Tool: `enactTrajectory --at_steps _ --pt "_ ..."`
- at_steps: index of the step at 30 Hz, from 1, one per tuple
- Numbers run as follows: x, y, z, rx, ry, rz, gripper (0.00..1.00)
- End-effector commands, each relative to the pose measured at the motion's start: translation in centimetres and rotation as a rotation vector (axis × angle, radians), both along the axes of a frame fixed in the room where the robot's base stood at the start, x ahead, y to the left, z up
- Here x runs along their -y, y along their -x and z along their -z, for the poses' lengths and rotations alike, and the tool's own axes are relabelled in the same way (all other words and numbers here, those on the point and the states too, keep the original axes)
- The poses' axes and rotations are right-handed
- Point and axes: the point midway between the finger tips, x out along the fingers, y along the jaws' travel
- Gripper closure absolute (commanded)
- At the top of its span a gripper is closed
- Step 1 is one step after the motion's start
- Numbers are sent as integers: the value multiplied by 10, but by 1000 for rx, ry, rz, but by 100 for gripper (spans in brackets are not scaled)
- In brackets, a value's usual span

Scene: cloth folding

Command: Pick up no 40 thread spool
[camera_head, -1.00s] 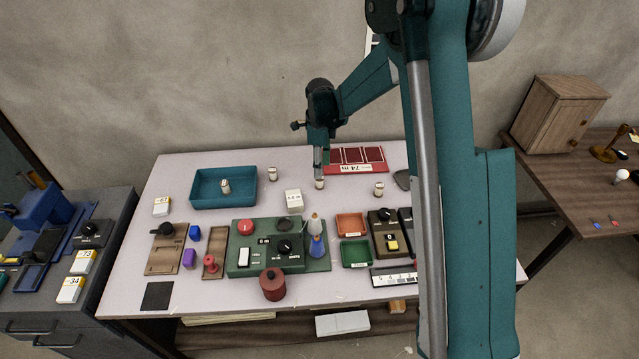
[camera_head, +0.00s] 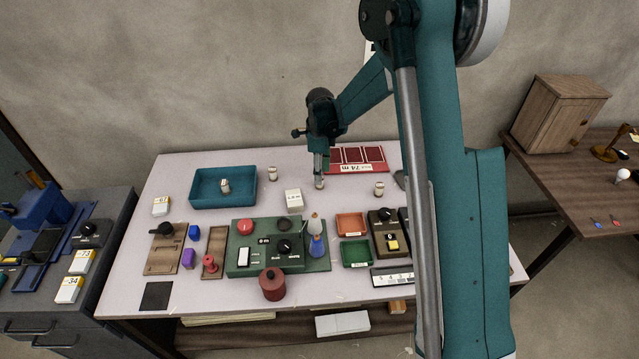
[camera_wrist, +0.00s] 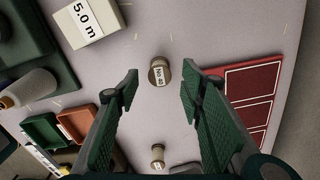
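The No 40 thread spool (camera_wrist: 159,72) is a small pale spool with a dark rim and a "No 40" label, standing on the table in the wrist view. In the head view this spool (camera_head: 319,184) shows just below my gripper (camera_head: 318,170). In the wrist view my gripper (camera_wrist: 160,80) is open, with one green finger on each side of the spool's line and clear space between. No contact with the spool shows. Another spool (camera_wrist: 158,153) stands lower in the wrist view; its label is too small to read.
A white "5.0 m" box (camera_wrist: 88,22) and a red panel (camera_wrist: 250,82) flank the spool. Other spools stand on the table at the right (camera_head: 379,189) and left (camera_head: 272,174), and one is in the teal tray (camera_head: 238,201). A green control box (camera_head: 262,262) stands in front.

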Motion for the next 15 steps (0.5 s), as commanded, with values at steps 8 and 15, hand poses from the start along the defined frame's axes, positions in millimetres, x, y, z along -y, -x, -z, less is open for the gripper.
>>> enactTrajectory --at_steps 8,15 --pt "0 0 33 0 0 0 61" --pt "0 1 44 0 0 0 61"
